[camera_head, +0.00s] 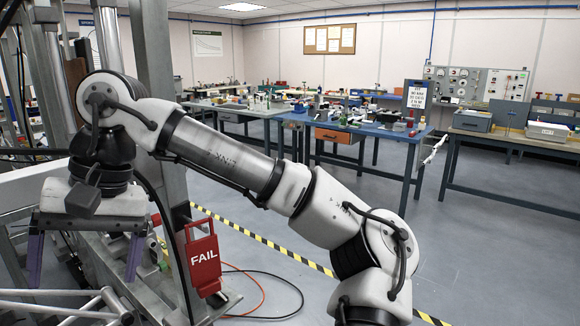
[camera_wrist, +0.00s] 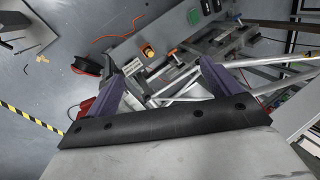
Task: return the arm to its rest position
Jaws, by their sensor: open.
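My gripper (camera_head: 85,262) is at the left of the head view, pointing down, with its two purple fingers wide apart. In the wrist view my gripper (camera_wrist: 160,86) also shows spread fingers with nothing held between them. Below and beyond the fingers are the metal tubes of a test frame (camera_wrist: 186,92). My arm reaches across the head view from the lower right, bent at the elbow, to the gripper on the left. Whether the fingertips touch any tube cannot be told.
A steel upright (camera_head: 163,120) stands behind my arm. A control box with a yellow-ringed button (camera_wrist: 148,51) is near the tubes. Cables and striped tape (camera_head: 270,243) lie on the floor. Workbenches (camera_head: 375,128) stand farther back.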

